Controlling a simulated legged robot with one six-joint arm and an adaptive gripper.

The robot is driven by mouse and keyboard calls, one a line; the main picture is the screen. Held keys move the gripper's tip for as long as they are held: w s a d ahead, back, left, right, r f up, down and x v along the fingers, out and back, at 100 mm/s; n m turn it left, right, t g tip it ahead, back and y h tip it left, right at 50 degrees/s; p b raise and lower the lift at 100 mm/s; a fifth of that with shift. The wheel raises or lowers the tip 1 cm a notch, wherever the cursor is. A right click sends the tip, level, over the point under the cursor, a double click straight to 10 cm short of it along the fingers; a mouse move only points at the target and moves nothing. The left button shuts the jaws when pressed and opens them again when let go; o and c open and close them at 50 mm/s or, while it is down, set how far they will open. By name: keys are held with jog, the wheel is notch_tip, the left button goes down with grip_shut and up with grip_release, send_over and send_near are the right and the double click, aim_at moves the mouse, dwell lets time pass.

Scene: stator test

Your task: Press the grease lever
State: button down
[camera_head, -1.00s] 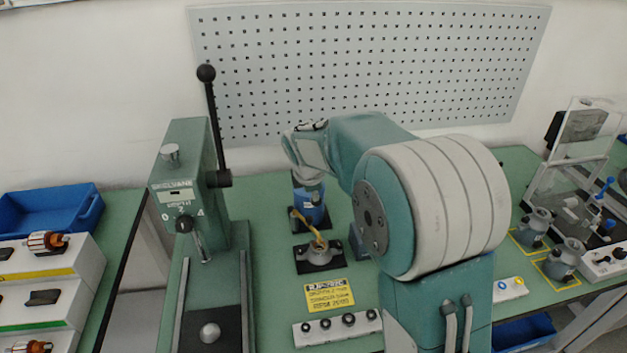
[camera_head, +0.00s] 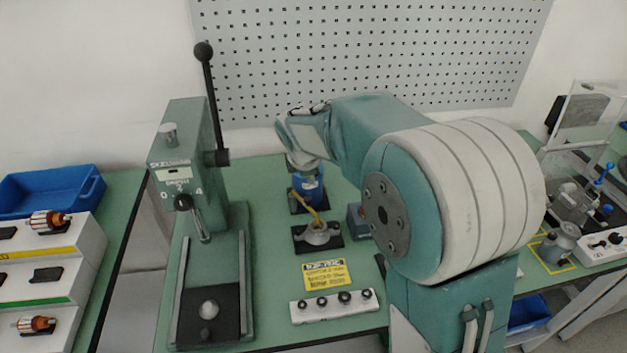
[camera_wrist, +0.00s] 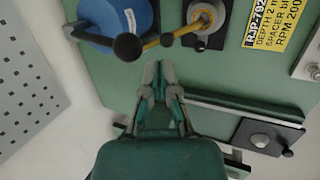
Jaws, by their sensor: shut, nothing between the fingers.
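A blue grease canister (camera_head: 307,187) stands at the back of the green bench; it also shows at the top left of the wrist view (camera_wrist: 112,20). A black ball knob on a dark arm (camera_wrist: 127,46), apparently the grease lever, sticks out from it toward the wrist camera. A brass-yellow spout (camera_wrist: 188,29) runs from the canister to a metal cup (camera_wrist: 206,17) on a black base. My gripper (camera_wrist: 160,68) is shut and empty, its tips appearing just below the knob and spout. Contact cannot be told. In the head view my wrist hides the canister's top.
A green press (camera_head: 184,150) with a tall black-knobbed lever stands to the left. A yellow label (camera_head: 325,274) and a white strip of knobs (camera_head: 336,305) lie in front of the cup. A perforated panel (camera_head: 370,60) is on the wall behind.

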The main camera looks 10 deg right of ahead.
jog(key=v, duration=0.9)
jog(key=shift+s+d, duration=0.2)
jog(key=shift+s, duration=0.1)
jog(key=shift+a, duration=0.2)
jog(key=s+d+m+y, duration=0.1)
jog(key=s+d+m, duration=0.2)
jog(key=s+m, duration=0.5)
jog(key=s+d+f+m+t+y, duration=0.1)
jog(key=s+d+m, duration=0.2)
jog(key=s+m, duration=0.6)
jog(key=s, duration=0.9)
jog(key=shift+s+f+m, duration=0.15)
jog(key=shift+m, duration=0.15)
